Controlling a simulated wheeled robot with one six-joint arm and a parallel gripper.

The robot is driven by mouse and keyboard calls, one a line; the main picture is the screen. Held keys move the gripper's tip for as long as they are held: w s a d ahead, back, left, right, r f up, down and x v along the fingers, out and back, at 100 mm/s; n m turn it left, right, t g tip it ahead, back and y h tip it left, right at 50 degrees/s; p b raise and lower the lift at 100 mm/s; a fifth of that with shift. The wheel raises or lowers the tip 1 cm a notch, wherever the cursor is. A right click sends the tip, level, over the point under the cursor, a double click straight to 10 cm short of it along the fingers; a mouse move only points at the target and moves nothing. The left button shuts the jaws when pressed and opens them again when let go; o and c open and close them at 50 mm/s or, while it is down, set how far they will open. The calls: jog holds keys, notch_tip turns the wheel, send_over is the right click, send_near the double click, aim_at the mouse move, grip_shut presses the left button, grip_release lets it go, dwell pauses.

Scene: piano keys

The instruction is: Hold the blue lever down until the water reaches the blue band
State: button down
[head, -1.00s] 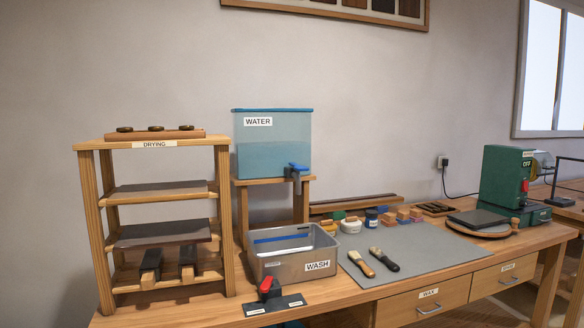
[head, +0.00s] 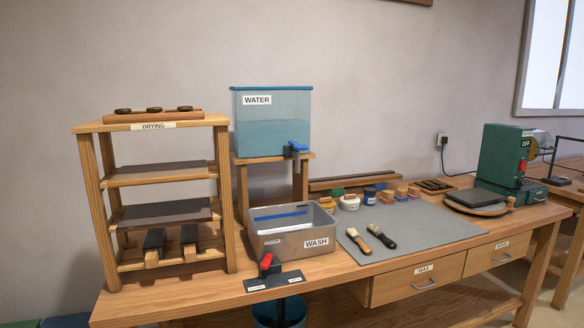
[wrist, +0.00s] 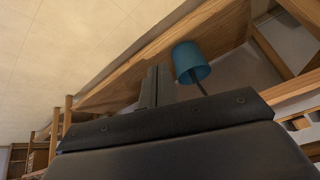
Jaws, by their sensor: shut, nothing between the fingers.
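The blue lever (head: 298,147) sits on the tap at the lower right of the WATER tank (head: 272,105), which is partly full. Below it stands the grey metal WASH basin (head: 284,246). A blue band (head: 280,216) runs along its inner back wall, with a pale strip below it. I cannot tell the water level in the basin. My gripper (wrist: 152,88) shows only in the wrist view, shut and empty. It is apart from the lever, which is not visible in that view.
A red-handled valve (head: 266,263) is on the bench in front of the basin. A blue bucket (head: 278,312) is beneath the bench and also shows in the wrist view (wrist: 190,62). The DRYING rack (head: 150,126) stands left. Brushes (head: 380,237) lie on the grey mat (head: 430,228).

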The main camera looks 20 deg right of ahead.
jog(key=w+d+r+t+h+p, duration=0.1)
jog(key=w+d+r+t+p, duration=0.25)
jog(key=r, duration=0.55)
jog(key=w+d+r+n+t+p, duration=0.1)
jog(key=w+d+r+t+p, duration=0.25)
jog(key=r, duration=0.65)
jog(key=w+d+r+t+h+p, duration=0.1)
jog(key=w+d+r+p, duration=0.3)
jog(key=r, duration=0.5)
notch_tip(320, 180, up, 17)
jog(key=w+n+t+y+p, duration=0.1)
jog(key=n+y+p, duration=0.4)
jog(key=p, duration=0.7)
jog(key=shift+w+a+r+n+y+p, duration=0.15)
jog(key=shift+w+a+n+y+p, duration=0.25)
jog(key=shift+y, duration=0.2)
